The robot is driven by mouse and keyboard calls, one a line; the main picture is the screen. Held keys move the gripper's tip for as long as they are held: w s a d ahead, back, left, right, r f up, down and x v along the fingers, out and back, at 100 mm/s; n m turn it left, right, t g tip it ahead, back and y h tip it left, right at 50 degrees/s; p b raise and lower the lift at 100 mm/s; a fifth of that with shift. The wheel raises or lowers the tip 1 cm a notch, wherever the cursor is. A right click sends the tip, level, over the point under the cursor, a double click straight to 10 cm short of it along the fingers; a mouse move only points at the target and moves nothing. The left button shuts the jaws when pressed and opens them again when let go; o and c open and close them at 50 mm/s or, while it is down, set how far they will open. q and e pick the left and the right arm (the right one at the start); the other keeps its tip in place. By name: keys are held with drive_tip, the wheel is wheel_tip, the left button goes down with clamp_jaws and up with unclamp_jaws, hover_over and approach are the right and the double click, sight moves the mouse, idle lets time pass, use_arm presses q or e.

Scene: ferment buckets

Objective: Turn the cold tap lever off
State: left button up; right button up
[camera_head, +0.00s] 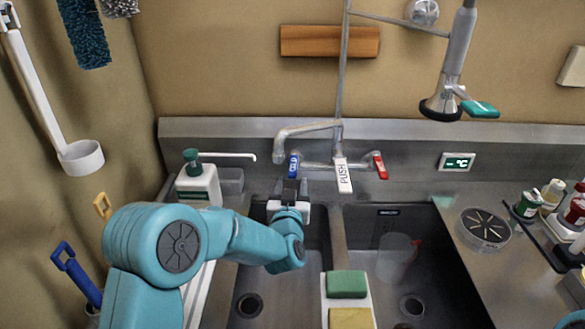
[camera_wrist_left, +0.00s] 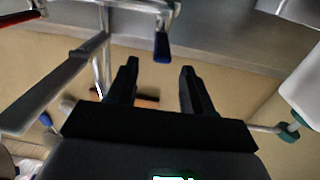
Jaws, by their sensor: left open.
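The cold tap lever is the blue one (camera_head: 294,165), on the left of the wall faucet (camera_head: 318,163) in the head view. It hangs down from the tap body. In the left wrist view the blue lever (camera_wrist_left: 162,47) shows ahead of my fingertips, between their lines. My left gripper (camera_head: 290,190) is open and empty just below the blue lever in the head view; its two black fingers (camera_wrist_left: 158,70) stand apart in the wrist view. I see no contact with the lever. The red lever (camera_head: 380,166) is on the faucet's right. My right gripper is not in view.
A white soap bottle (camera_head: 198,184) with a green pump stands left of the gripper. A white PUSH tag (camera_head: 343,176) hangs right of the blue lever. The double sink (camera_head: 388,211) holds a clear jug (camera_head: 396,256). Green and yellow sponges (camera_head: 346,284) lie on its divider.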

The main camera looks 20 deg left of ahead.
sight(292, 177)
use_arm(q)
drive_tip(key=p+x, duration=0.1)
drive_tip(key=x, duration=0.4)
drive_tip(key=shift+w+a, duration=0.25)
drive_tip(key=shift+w, duration=0.1)
